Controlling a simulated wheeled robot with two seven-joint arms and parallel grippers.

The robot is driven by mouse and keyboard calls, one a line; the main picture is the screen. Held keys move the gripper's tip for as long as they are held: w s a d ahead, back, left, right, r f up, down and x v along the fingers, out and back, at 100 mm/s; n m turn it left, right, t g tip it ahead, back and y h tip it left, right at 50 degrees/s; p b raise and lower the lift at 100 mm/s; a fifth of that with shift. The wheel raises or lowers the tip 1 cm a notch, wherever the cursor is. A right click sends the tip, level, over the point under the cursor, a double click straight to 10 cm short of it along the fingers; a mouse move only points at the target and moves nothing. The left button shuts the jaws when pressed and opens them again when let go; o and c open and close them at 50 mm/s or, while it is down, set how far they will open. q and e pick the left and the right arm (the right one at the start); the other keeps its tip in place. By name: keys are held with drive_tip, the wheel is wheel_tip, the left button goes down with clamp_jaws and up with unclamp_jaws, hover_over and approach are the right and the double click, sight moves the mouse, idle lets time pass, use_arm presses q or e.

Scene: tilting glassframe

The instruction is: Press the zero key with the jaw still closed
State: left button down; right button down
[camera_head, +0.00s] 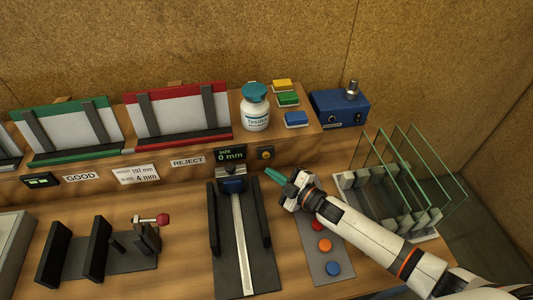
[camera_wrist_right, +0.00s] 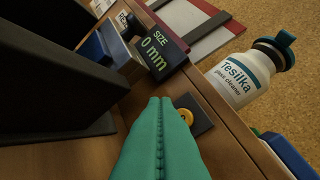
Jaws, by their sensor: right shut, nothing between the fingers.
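The zero key is a round orange-yellow button (camera_head: 265,153) on a dark plate, right of the display. In the right wrist view the key (camera_wrist_right: 185,115) shows just right of my fingertips, partly covered by them. The size display (camera_head: 231,155) reads 0 mm; it also shows in the right wrist view (camera_wrist_right: 158,52). My right gripper (camera_head: 269,173) has green fingers, shut and empty, pointing at the ledge front just below the key. I cannot tell whether the fingertips touch anything. In the right wrist view the shut green fingers (camera_wrist_right: 160,105) fill the lower middle. My left gripper is out of view.
A measuring slide (camera_head: 239,235) lies left of my right arm. A pad with red, orange and blue buttons (camera_head: 325,246) lies under the arm. A rack of glass panes (camera_head: 405,180) stands to the right. A Tesilka bottle (camera_head: 255,108) stands on the ledge above the key.

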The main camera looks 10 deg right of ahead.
drive_tip(key=shift+s+p, duration=0.3)
drive_tip(key=shift+s, duration=0.7)
